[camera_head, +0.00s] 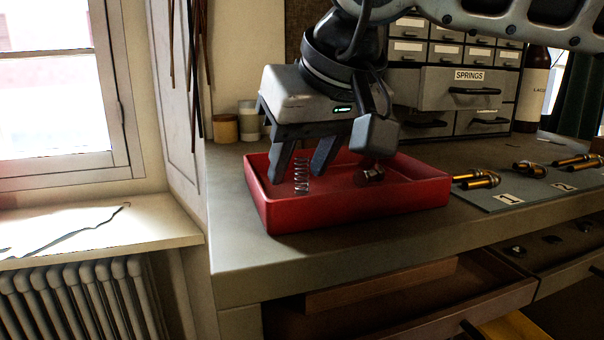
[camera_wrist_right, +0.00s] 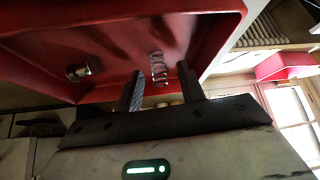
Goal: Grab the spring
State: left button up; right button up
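The spring (camera_head: 302,176) is a silvery coil standing about upright in the red tray (camera_head: 345,213), near its left end. My right gripper (camera_head: 298,173) points down over the tray, with its two dark fingers apart. The spring shows in the gap between the fingertips, and I see no finger touching it. In the right wrist view the spring (camera_wrist_right: 158,68) lies between and slightly beyond the open fingertips (camera_wrist_right: 160,74), nearer the right finger. My left gripper is in neither view.
A small metal part (camera_head: 369,175) lies in the tray to the right of the spring. Brass valves (camera_head: 478,180) lie on a numbered grey mat (camera_head: 540,190) to the right. A drawer cabinet labelled SPRINGS (camera_head: 468,76) stands behind. An open drawer (camera_head: 400,305) is below the bench.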

jog(key=shift+c, duration=0.3)
grip_shut()
